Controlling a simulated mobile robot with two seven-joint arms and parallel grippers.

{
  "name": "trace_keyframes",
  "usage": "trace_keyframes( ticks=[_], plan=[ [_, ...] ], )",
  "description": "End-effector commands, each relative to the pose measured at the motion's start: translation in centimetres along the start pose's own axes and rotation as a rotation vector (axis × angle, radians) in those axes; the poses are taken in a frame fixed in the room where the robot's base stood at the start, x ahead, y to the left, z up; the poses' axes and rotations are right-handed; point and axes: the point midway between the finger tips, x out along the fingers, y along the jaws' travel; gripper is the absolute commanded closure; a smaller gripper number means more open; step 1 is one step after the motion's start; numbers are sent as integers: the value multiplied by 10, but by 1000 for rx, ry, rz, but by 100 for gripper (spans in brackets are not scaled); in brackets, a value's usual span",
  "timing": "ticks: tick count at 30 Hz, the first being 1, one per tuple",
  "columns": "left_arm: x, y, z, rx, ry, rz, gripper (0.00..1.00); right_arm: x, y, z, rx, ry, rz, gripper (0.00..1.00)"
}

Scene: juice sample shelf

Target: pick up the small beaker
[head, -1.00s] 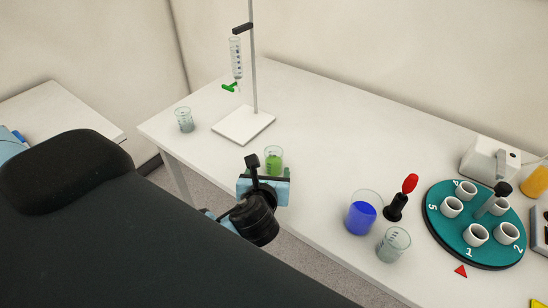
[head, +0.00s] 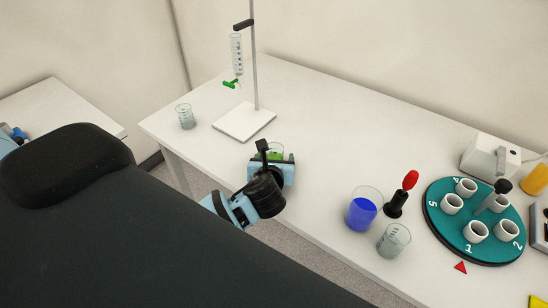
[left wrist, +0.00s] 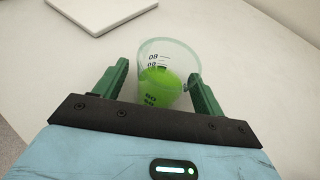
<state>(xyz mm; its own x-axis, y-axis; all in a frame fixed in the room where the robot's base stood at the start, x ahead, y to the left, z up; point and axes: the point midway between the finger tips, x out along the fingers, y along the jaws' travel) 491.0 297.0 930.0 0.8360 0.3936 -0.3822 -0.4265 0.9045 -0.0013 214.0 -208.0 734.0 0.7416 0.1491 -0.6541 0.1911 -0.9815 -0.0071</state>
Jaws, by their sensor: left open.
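A small clear beaker with green liquid (head: 275,151) stands upright on the white table, largely hidden by my left gripper (head: 273,166) in the head view. In the left wrist view the green-filled beaker (left wrist: 166,88) stands between the two green fingers of my left gripper (left wrist: 158,74). The fingers are open, one on either side of the glass. A gap shows on the left; on the right the finger looks very close, and I cannot tell if it touches. My right gripper is not in view.
A burette stand (head: 243,123) is behind, with an empty beaker (head: 186,117) to its left. A blue-filled beaker (head: 361,212), a clear beaker (head: 393,241), a red-topped black holder (head: 397,203) and a teal carousel (head: 440,217) stand to the right. The table's middle is clear.

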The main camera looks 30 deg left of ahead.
Motion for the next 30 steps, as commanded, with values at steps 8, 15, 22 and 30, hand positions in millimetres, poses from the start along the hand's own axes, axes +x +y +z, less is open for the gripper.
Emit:
trace_keyframes(
  ticks=[8, 15, 22, 30],
  plan=[
    [0, 0, 0, 0, 1, 0, 44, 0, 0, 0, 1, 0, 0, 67],
    [0, 0, 0, 1, 1, 1, 76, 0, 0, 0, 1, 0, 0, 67],
    [0, 0, 0, 1, 0, 1, 80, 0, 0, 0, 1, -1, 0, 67],
    [-4, 0, 11, 1, -3, 0, 80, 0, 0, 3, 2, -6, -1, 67]
  ],
)
